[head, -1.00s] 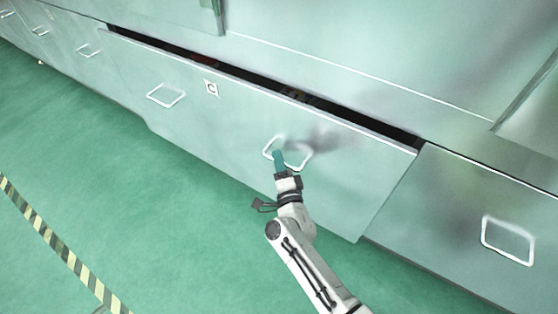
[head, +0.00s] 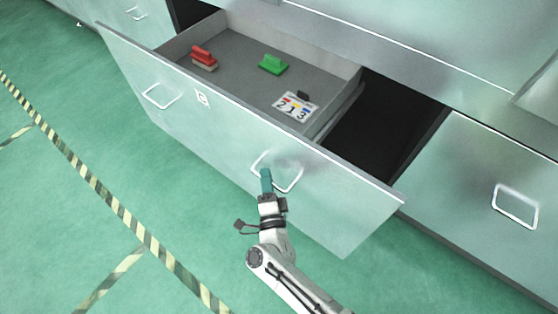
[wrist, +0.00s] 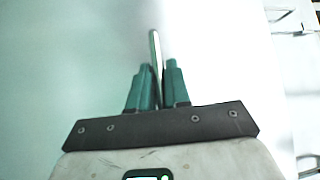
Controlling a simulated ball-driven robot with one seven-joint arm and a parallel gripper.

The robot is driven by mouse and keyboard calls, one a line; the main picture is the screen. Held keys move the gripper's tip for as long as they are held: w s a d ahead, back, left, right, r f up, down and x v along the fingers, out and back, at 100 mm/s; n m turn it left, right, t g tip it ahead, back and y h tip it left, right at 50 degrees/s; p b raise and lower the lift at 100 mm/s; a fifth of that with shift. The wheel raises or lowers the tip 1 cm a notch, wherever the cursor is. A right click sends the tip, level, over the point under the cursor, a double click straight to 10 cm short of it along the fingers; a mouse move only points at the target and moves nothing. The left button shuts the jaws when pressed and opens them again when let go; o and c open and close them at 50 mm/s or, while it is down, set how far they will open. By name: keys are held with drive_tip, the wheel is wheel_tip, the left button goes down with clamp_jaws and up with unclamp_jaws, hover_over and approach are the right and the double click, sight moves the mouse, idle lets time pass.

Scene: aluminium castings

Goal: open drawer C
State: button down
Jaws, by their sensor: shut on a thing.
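Drawer C (head: 225,135) is a wide pale metal drawer with a small C label (head: 202,97) on its front. It stands well out from the cabinet, and its grey inside shows. It has two white wire handles, a left one (head: 160,96) and a right one (head: 291,183). My gripper (head: 266,174) is at the right handle. In the wrist view my gripper's teal fingers (wrist: 158,85) are shut on the handle bar (wrist: 155,55), which stands between them. The fingers hide part of the handle in the head view.
In the drawer lie a red block-like thing (head: 204,58), a green one (head: 273,65) and a number card (head: 296,105). Neighbouring closed drawers have handles, one at the right (head: 515,205). Green floor with a striped line (head: 120,215) is clear in front.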

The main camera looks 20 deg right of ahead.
drive_tip(key=shift+s+a+f, duration=0.1)
drive_tip(key=shift+s+a, duration=0.5)
drive_tip(key=shift+a, duration=0.2)
drive_tip(key=shift+s+a+f, duration=0.1)
drive_tip(key=shift+s+a, duration=0.5)
drive_tip(key=shift+a, duration=0.15)
drive_tip(key=c, duration=1.2)
unclamp_jaws()
drive_tip(key=shift+w+r, duration=0.1)
drive_tip(key=shift+r, duration=0.05)
drive_tip(key=s+a+f+p, duration=0.1)
drive_tip(key=s, duration=0.9)
drive_tip(key=shift+s+a+f, duration=0.25)
drive_tip(key=shift+s, duration=0.1)
